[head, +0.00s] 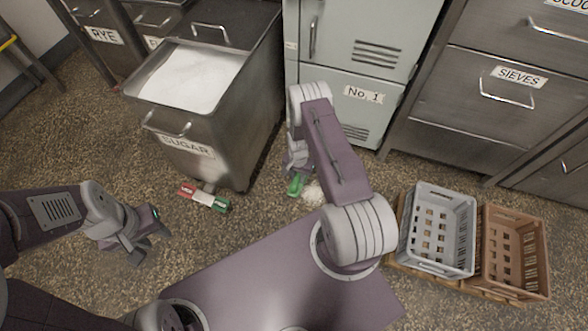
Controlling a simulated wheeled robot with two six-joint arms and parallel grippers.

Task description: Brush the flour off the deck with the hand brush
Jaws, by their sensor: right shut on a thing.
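A small pale heap of flour (314,194) lies on the speckled deck in front of the locker. My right gripper (297,172) is low over the deck just left of the flour, partly hidden by my own arm. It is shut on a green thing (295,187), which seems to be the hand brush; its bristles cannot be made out. The green thing is beside the flour; I cannot tell whether they touch. My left gripper (153,243) is above the deck at the left, empty, with its fingers apart.
A steel sugar bin (188,146) stands behind, with a red, white and green object (203,198) on the deck at its foot. A grey-green locker (350,95) and steel drawers (480,110) line the back. Grey (440,228) and brown (515,250) crates stand at the right.

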